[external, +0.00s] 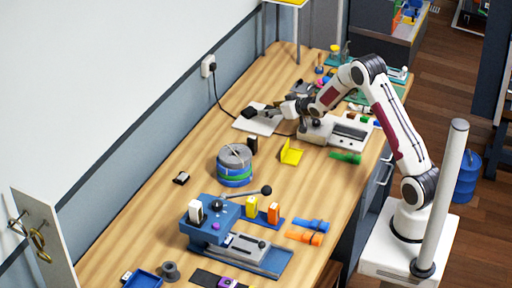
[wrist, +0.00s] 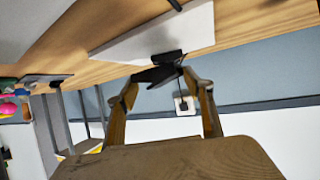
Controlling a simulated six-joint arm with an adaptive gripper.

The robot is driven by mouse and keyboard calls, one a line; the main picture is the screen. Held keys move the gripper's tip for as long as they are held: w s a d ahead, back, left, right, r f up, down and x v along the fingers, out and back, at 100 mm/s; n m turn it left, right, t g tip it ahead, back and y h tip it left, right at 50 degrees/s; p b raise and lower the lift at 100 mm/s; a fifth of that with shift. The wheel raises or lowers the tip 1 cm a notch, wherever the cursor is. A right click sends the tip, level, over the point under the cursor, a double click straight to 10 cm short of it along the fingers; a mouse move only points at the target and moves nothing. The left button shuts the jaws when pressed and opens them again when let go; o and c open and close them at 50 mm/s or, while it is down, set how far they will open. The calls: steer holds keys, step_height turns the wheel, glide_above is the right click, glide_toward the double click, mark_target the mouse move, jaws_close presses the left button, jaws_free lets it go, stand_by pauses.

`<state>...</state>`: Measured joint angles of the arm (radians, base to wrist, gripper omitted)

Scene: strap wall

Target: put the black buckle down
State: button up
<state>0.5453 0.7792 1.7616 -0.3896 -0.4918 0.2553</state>
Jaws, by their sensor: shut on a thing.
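My gripper (external: 272,112) reaches over the white plate (external: 245,124) at the far left part of the bench. It is shut on the black buckle (external: 250,113), which shows as a dark shape at the fingertips. In the wrist view the buckle (wrist: 158,73) sits between the two finger ends, in front of the white plate (wrist: 200,28). The buckle looks very near the plate; I cannot tell whether it touches. The fingers hide part of it.
A grey and white machine (external: 338,130) stands right of the plate. A yellow angled piece (external: 291,152), a black block (external: 252,145) and a strap roll (external: 234,164) stand nearer. A wall socket (external: 209,66) trails a cable to the bench.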

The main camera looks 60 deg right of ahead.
mark_target(271, 122)
steer(key=shift+f, duration=0.1)
steer(key=shift+f, duration=1.8)
steer(key=shift+f, duration=0.1)
steer(key=o, duration=1.1)
steer(key=shift+v, duration=6.05)
